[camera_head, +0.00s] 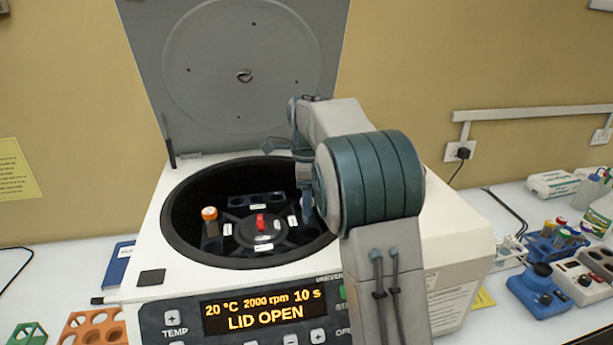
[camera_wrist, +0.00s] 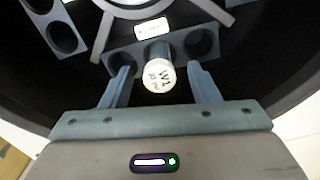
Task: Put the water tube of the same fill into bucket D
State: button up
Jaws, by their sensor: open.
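A white-capped tube (camera_wrist: 158,74) with handwriting on its cap, seemingly a W and a number, shows in the wrist view. It stands at the middle position of a dark bucket (camera_wrist: 180,38) with an empty hole on each side. My gripper (camera_wrist: 158,68) is open, one finger on each side of the tube, with gaps visible. In the head view, my gripper (camera_head: 306,203) reaches into the right side of the open centrifuge (camera_head: 180,270). My arm hides that bucket and tube there. The bucket's white label (camera_wrist: 152,28) is too blurred to read.
An orange-capped tube (camera_head: 210,215) stands in the left bucket. A red knob (camera_head: 261,221) is at the rotor's centre. The raised lid (camera_head: 240,75) stands behind. The bowl wall surrounds my gripper closely. Racks (camera_head: 95,328) and a blue device (camera_head: 540,290) stand outside.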

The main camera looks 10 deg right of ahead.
notch_tip(320, 180, up, 13)
dwell(0.3)
